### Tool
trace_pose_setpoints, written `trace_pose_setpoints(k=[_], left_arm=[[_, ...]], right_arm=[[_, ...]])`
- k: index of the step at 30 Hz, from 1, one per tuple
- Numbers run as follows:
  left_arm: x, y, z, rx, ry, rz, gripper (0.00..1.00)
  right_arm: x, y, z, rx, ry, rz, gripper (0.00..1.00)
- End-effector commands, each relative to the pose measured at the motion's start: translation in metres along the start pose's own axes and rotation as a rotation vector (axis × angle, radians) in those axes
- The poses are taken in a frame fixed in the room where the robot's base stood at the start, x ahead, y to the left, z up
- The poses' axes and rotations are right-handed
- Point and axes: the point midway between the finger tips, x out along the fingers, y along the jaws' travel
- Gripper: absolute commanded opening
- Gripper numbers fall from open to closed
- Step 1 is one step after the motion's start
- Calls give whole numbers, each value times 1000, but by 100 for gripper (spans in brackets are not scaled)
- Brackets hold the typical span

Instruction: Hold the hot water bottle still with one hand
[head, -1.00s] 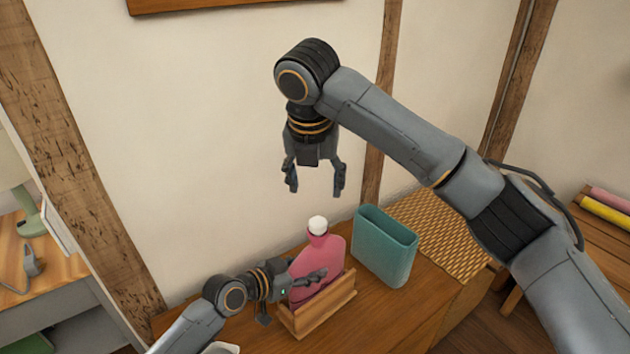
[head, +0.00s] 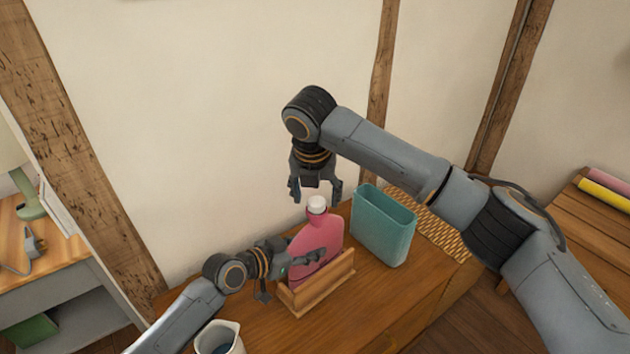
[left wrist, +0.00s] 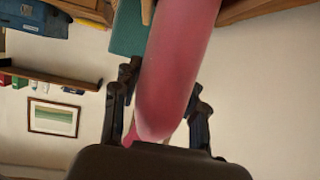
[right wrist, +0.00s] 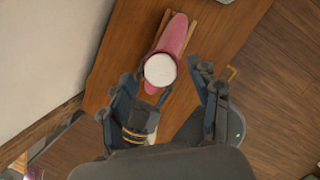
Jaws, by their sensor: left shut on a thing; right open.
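The pink hot water bottle (head: 311,240) stands upright in a wooden holder (head: 322,283) on the wooden surface. Its white cap (head: 317,204) is on top. My left gripper (head: 308,258) is shut on the bottle's body from the left; the pink body fills the space between its fingers in the left wrist view (left wrist: 170,90). My right gripper (head: 315,191) is open and points down just above the cap. In the right wrist view the white cap (right wrist: 160,70) shows between its spread fingers, nearer the left one. I cannot see them touching it.
A teal open container (head: 383,227) stands just right of the bottle, near a woven mat (head: 440,233). A white jug (head: 219,338) is at the front left. The wall is close behind.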

Motion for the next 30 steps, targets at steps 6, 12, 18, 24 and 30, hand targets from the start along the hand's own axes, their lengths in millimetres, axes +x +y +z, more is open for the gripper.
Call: trace_pose_setpoints(k=[6, 12, 18, 24, 30], left_arm=[[0, 0, 0, 0, 0, -1, 0], [0, 0, 0, 0, 0, -1, 0], [0, 0, 0, 0, 0, -1, 0], [0, 0, 0, 0, -1, -1, 0], [0, 0, 0, 1, 0, -1, 0]], right_arm=[[12, 0, 0, 0, 0, 0, 62], [12, 0, 0, 0, -1, 0, 62], [12, 0, 0, 0, 0, -1, 34], [12, 0, 0, 0, -1, -1, 0], [12, 1, 0, 77, 2, -23, 0]])
